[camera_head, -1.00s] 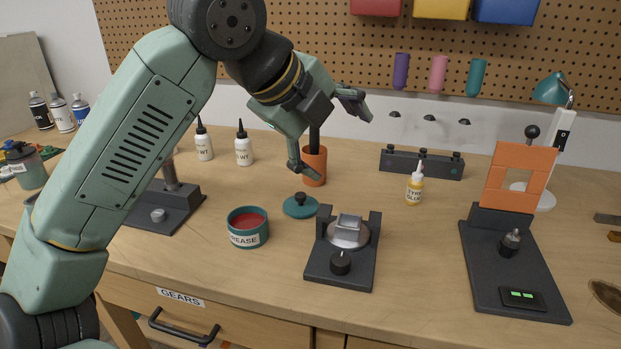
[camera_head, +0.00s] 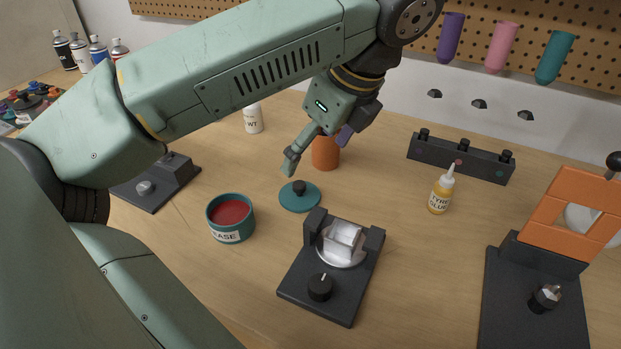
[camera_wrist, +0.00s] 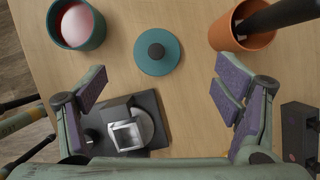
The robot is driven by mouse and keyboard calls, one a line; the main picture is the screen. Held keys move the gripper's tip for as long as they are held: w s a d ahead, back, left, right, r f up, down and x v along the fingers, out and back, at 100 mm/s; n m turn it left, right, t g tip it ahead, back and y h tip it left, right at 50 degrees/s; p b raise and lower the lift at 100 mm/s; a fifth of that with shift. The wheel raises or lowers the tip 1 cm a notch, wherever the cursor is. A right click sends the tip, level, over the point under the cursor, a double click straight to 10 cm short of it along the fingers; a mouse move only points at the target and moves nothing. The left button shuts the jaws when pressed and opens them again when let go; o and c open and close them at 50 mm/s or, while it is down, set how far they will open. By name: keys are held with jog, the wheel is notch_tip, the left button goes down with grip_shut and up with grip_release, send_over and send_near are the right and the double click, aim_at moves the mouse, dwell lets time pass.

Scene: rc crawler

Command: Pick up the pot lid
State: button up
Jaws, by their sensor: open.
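The pot lid (camera_head: 300,198) is a flat teal disc with a dark round knob, lying on the workbench. In the wrist view the lid (camera_wrist: 157,53) lies beyond my fingertips, roughly centred between them. The teal grease pot (camera_head: 231,217) stands open beside it, with red content showing; it also shows in the wrist view (camera_wrist: 60,38). My gripper (camera_head: 318,150) is above and just behind the lid in the head view, apart from it. In the wrist view my gripper (camera_wrist: 160,90) has its purple-padded fingers spread wide with nothing between them.
An orange cup (camera_head: 326,153) holding a dark handle stands close behind the lid. A dark fixture with a knob (camera_head: 330,265) sits just in front. A yellow glue bottle (camera_head: 440,194) and a dark rack (camera_head: 460,158) stand to the right.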

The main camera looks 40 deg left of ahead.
aim_at(299, 184)
jog(key=b+x, duration=0.1)
jog(key=x, duration=0.3)
jog(key=shift+s+f, duration=0.15)
jog(key=shift+f, duration=0.1)
jog(key=x, duration=0.3)
jog(key=b+x, duration=0.1)
jog(key=x, duration=0.1)
jog(key=shift+f, duration=0.45)
jog(key=shift+c, duration=0.6)
jog(key=c, duration=0.8)
jog(key=shift+r, duration=0.1)
jog(key=shift+c, duration=0.2)
